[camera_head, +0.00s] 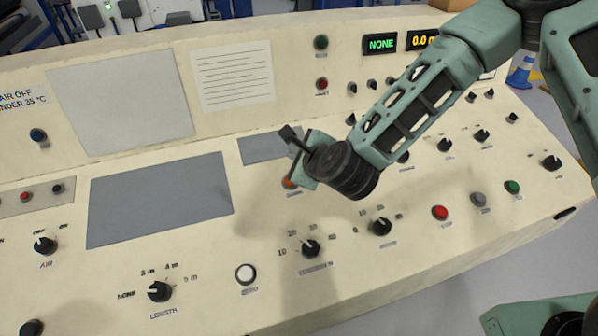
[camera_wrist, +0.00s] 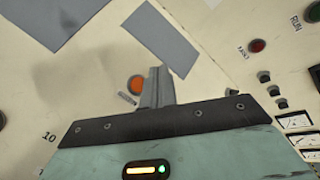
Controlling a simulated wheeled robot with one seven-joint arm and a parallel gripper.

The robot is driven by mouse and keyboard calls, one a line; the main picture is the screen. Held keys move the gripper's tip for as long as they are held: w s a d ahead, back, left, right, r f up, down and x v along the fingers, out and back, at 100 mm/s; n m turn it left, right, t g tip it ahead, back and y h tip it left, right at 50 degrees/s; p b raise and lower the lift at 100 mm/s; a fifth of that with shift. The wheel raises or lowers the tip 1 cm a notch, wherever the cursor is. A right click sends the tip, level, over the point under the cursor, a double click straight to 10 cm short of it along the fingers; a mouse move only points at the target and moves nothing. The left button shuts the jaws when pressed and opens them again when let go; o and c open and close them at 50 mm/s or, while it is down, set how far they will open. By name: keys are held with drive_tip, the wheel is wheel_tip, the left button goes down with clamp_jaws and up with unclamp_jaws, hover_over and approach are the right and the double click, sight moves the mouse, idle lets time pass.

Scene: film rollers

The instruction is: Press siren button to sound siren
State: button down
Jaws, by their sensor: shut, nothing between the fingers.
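An orange button (camera_head: 288,183) sits on the cream console panel, partly hidden by my wrist in the head view. It also shows in the wrist view as an orange disc (camera_wrist: 136,83) with a small label too blurred to read. I cannot read a siren label on any button. My gripper (camera_head: 289,135) is shut and empty, above the panel. In the wrist view its closed fingers (camera_wrist: 157,85) appear just right of the orange button. I cannot tell the gap between fingertips and panel.
The console (camera_head: 130,270) carries several knobs, including the length knob (camera_head: 159,291). A white button (camera_head: 246,273) is at front; red (camera_head: 440,212), grey (camera_head: 478,200) and green (camera_head: 512,187) buttons are at right. A grey rectangle (camera_head: 160,198) lies left of my gripper. A display (camera_head: 380,44) reads NONE.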

drive_tip(key=shift+w+d, duration=0.1)
drive_tip(key=shift+f, duration=0.1)
drive_tip(key=f+b, duration=0.2)
drive_tip(key=w+f+b, duration=0.1)
drive_tip(key=f+b, duration=0.1)
drive_tip(key=f, duration=0.1)
drive_tip(key=w+f+b, duration=0.1)
drive_tip(key=f+b, duration=0.1)
drive_tip(key=f, duration=0.1)
drive_tip(key=shift+a+f, duration=0.25)
drive_tip(key=shift+a, duration=0.05)
drive_tip(key=shift+b, duration=0.3)
idle(1.7)
drive_tip(key=shift+f+b, duration=0.3)
drive_tip(key=shift+f, duration=0.05)
drive_tip(key=shift+w+f+b, duration=0.15)
drive_tip(key=shift+f+b, duration=0.25)
drive_tip(key=shift+f, duration=0.05)
idle(0.7)
drive_tip(key=shift+r, duration=0.1)
drive_tip(key=shift+s+r+p, duration=0.25)
drive_tip(key=shift+r+p, duration=0.35)
drive_tip(key=shift+r, duration=0.15)
